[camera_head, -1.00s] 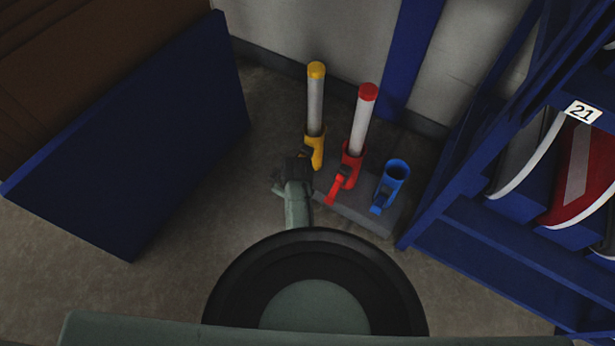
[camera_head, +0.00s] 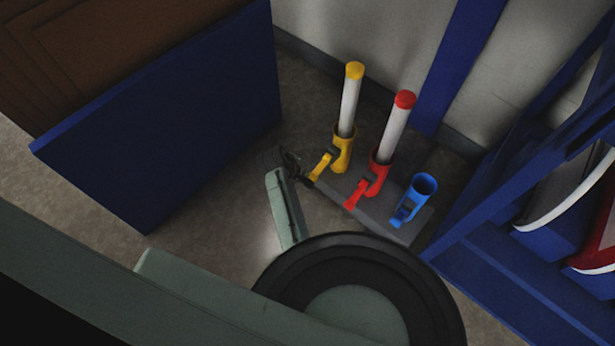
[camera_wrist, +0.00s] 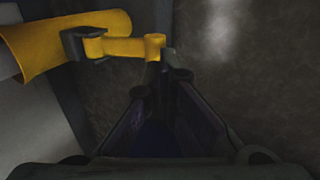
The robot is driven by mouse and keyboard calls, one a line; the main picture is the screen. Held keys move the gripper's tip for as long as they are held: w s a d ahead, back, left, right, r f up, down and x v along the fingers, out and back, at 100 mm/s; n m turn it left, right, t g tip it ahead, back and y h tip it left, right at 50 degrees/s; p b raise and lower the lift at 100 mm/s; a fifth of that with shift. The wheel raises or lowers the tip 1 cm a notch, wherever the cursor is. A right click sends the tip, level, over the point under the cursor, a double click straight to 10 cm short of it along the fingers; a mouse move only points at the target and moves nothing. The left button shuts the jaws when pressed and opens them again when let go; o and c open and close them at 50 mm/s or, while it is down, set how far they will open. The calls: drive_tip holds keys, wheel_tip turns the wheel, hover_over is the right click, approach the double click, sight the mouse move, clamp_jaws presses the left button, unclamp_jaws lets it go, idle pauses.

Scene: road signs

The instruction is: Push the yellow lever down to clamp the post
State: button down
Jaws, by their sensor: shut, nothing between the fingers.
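The yellow clamp (camera_head: 342,152) stands on the grey base and holds a white post (camera_head: 349,104) with a yellow cap, upright. Its yellow lever (camera_head: 321,166) sticks out toward the lower left, much like the red lever beside it. I cannot tell its exact angle. My gripper (camera_head: 293,163) is shut and empty, just left of the lever's end. In the wrist view, the lever (camera_wrist: 124,47) reaches right from the yellow clamp (camera_wrist: 65,42), and its tip is right at my fingertips (camera_wrist: 165,66). I cannot tell whether they touch.
To the right on the grey base (camera_head: 350,207) stand a red clamp (camera_head: 378,170) with a red-capped post and an empty blue clamp (camera_head: 416,193). A blue panel (camera_head: 165,125) stands left, a blue rack (camera_head: 520,165) right. Bare floor lies left of the base.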

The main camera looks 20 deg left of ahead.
sight(318, 170)
drive_tip(key=shift+x, duration=2.15)
drive_tip(key=f, duration=0.1)
drive_tip(key=f+b, duration=0.1)
drive_tip(key=f, duration=0.3)
drive_tip(key=shift+w+d, duration=0.1)
drive_tip(key=shift+w, duration=0.2)
drive_tip(key=shift+r, duration=0.1)
